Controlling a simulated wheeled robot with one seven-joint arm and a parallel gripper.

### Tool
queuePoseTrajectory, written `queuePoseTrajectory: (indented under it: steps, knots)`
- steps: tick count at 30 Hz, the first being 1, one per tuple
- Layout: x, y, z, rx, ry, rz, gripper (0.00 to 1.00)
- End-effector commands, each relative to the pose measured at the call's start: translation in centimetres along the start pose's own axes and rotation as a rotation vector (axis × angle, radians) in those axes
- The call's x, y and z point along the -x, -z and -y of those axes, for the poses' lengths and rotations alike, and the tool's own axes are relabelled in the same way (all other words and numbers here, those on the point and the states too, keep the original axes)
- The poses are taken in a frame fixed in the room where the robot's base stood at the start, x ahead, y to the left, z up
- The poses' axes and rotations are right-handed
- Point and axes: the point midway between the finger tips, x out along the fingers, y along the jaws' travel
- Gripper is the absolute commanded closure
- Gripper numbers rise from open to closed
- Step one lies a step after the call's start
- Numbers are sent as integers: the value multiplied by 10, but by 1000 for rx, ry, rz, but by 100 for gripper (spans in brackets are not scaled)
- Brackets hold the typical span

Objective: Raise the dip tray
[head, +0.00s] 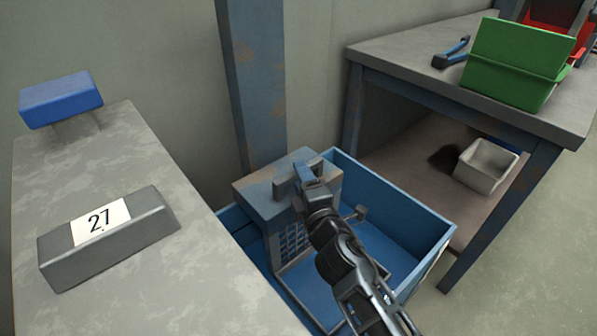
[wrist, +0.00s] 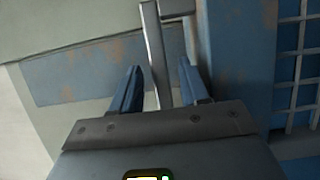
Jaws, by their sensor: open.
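A large blue open-topped tub (head: 425,232) stands on the floor between the bench and the table; I cannot tell for sure which part is the dip tray. A grey-blue box (head: 262,190) with a grille on its side stands within the tub, and a thin grey frame (head: 298,262) shows low beside it. My gripper (head: 306,174) is at the box's upper right side. In the wrist view my gripper (wrist: 158,80) is open, its two blue fingers on either side of an upright grey bar (wrist: 156,50). Contact cannot be told. My arm hides part of the tub.
A grey bench (head: 150,170) on the left bears a block marked 27 (head: 105,235) and a blue block (head: 60,98). A rusty blue post (head: 257,80) stands behind the box. The table (head: 420,65) at right holds a green bin (head: 510,75); a white container (head: 485,165) sits beneath.

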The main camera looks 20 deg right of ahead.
Motion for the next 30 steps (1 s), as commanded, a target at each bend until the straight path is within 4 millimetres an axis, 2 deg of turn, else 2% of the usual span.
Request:
queuePoseTrajectory:
  steps: [3,6,16,30]
  knots:
    - [-15,0,0,-1,-1,0,55]
    - [-22,0,0,-1,0,1,55]
    - [-25,0,0,-1,1,1,55]
    - [-25,0,1,-1,1,1,99]
